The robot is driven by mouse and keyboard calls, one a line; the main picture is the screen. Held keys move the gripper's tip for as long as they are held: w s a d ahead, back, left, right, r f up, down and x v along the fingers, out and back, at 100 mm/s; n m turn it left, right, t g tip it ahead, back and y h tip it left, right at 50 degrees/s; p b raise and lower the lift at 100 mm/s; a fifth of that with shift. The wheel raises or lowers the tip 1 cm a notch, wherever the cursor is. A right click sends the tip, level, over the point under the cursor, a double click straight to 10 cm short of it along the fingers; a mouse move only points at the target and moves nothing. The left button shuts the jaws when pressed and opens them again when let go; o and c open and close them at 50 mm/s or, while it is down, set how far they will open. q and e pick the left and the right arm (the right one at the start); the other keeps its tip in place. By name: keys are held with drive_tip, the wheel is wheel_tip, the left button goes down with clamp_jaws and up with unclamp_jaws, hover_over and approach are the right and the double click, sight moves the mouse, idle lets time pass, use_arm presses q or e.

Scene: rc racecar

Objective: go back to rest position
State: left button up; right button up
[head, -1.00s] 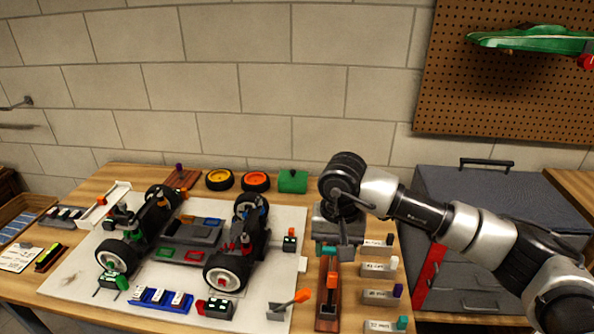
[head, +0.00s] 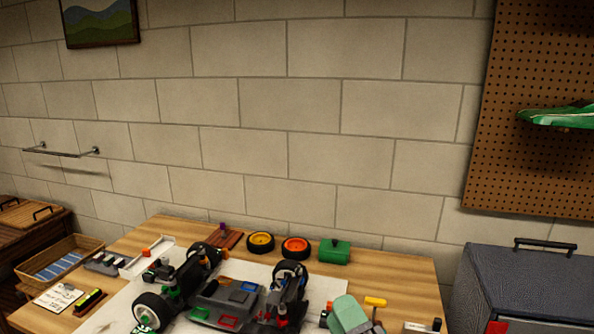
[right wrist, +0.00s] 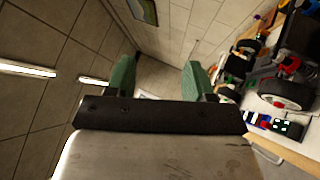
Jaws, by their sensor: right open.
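My right gripper (head: 352,315) shows at the bottom edge of the head view, right of the car, with only a pale green finger part in sight. In the right wrist view its two green fingers (right wrist: 160,78) stand apart with nothing between them. The RC car (head: 222,303) sits on the white mat (head: 110,312), cut off by the lower frame edge. It also shows at the right of the right wrist view (right wrist: 283,92), clear of the fingers. My left gripper is in neither view.
A grey toolbox (head: 530,285) stands at right, a wicker tray (head: 58,258) at left. The space above the bench is clear.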

drive_tip(key=s+d+f+m+g+h, duration=0.2)
drive_tip(key=d+f+m+g+h, duration=0.1)
drive_tip(key=d+f+m+h, duration=0.3)
drive_tip(key=s+d+f+m+g+h, duration=0.3)
drive_tip(key=d+f+m+h, duration=0.1)
drive_tip(key=f+m, duration=0.4)
drive_tip(key=s+d+f+m+g, duration=0.2)
drive_tip(key=s+f+m+g, duration=0.25)
drive_tip(key=s, duration=0.45)
drive_tip(key=s+d+f+m+g, duration=0.2)
drive_tip(key=s+f+m+g, duration=0.2)
drive_tip(key=s+f+g, duration=0.3)
wheel_tip(320, 180, down, 26)
drive_tip(key=s, duration=0.3)
drive_tip(key=s+d+f+g, duration=0.1)
drive_tip(key=s+d+f, duration=0.1)
drive_tip(key=s+f, duration=1.3)
drive_tip(key=shift+d+g, duration=0.15)
drive_tip(key=shift+g, duration=0.2)
drive_tip(key=shift+s, duration=0.1)
